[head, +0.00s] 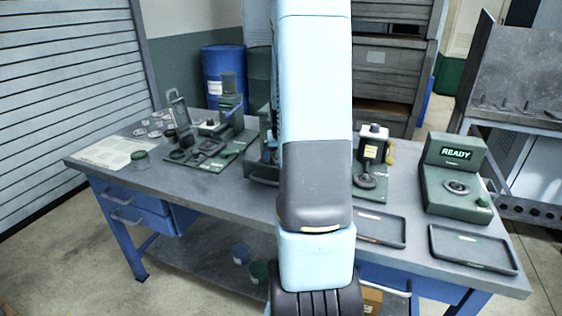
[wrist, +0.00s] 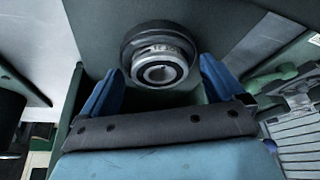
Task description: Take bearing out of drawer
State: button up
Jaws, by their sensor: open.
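In the wrist view, a metal bearing (wrist: 160,70) with a bright inner ring sits against a dark round part (wrist: 152,32). It lies on a dark grey-green surface, and I cannot tell if this is the drawer floor. My gripper (wrist: 160,80) is open, with one blue finger to the left of the bearing and one to the right. Gaps show on both sides, and it holds nothing. In the head view, a dark drawer-like tray (head: 263,172) shows beside my arm on the bench. My arm hides the gripper and bearing there.
The grey workbench (head: 225,190) carries a green machine (head: 205,150) on the left and a green READY unit (head: 455,185) on the right. Two dark trays (head: 470,250) (head: 378,228) lie along the front right.

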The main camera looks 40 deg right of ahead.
jog(key=c, duration=1.3)
